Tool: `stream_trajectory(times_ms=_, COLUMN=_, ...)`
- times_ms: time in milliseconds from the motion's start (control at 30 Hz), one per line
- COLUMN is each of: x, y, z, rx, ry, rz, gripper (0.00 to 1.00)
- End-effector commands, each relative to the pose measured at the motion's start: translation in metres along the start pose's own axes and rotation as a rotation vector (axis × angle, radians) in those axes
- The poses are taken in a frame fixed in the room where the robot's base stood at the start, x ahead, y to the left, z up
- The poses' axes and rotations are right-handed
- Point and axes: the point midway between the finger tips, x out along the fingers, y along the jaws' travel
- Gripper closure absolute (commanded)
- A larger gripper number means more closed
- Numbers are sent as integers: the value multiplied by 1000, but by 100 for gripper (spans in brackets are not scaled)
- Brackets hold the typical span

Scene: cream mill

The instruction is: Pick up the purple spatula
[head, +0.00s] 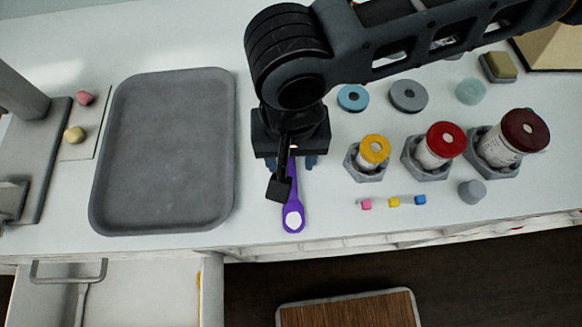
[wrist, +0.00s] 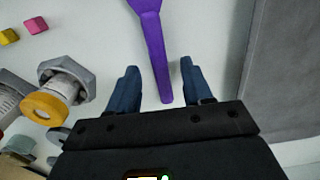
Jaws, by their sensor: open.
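The purple spatula (head: 293,212) lies on the white counter, right of the grey tray. In the head view its lower end with a white oval shows, and my gripper hides the upper part. In the wrist view the spatula's handle (wrist: 155,50) runs down between the two blue fingers. My gripper (wrist: 158,80) is open, with one finger on each side of the handle and a gap to both. In the head view my gripper (head: 291,160) is over the spatula's upper end. I cannot tell how far above the counter the fingertips are.
The empty grey tray (head: 165,150) lies left of my gripper. Jars with yellow (head: 374,149), red (head: 446,138) and dark red (head: 525,130) lids stand to the right in grey hexagonal holders. Small coloured cubes (head: 393,202) lie before them. An open drawer (head: 140,295) is at front left.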

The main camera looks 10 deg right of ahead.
Motion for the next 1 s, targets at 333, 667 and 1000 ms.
stream_trajectory(times_ms=333, x=7, y=0, z=0, rx=0, ry=0, rz=-1, gripper=52)
stream_trajectory(times_ms=667, x=7, y=0, z=0, rx=0, ry=0, rz=-1, gripper=84)
stream_trajectory(times_ms=1000, x=7, y=0, z=0, rx=0, ry=0, rz=-1, gripper=100)
